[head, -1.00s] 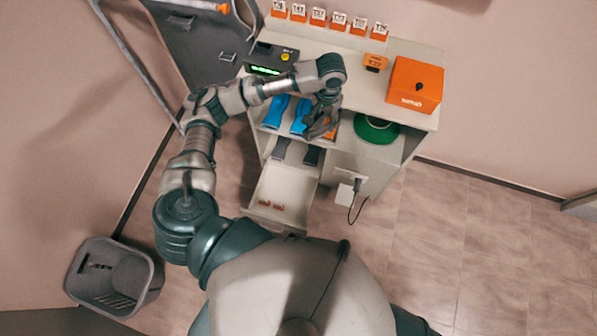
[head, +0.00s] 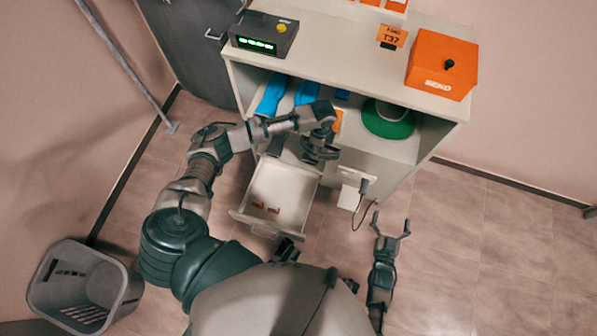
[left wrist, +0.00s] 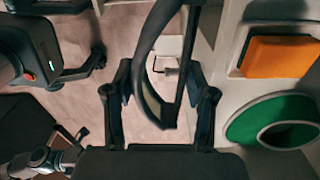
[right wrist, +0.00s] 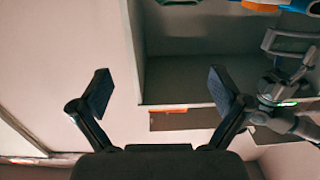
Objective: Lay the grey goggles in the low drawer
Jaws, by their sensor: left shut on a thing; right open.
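My left gripper (head: 322,140) is shut on the grey goggles (head: 316,153), holding them in front of the cabinet, to the right of and above the low drawer (head: 252,220). In the left wrist view the goggles (left wrist: 152,85) show as a dark curved frame between the fingers. The drawer is pulled out, with a few small reddish-brown things (head: 265,208) lying inside. My right gripper (head: 391,230) is open and empty, over the floor to the right of the drawer. Its spread fingers also show in the right wrist view (right wrist: 162,92).
The cabinet shelf holds blue things (head: 271,95) and a green roll (head: 388,120). On the cabinet top stand a dark display device (head: 264,34) and an orange box (head: 442,65). A cable (head: 365,208) hangs at the cabinet front. A grey bin (head: 85,285) stands at left.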

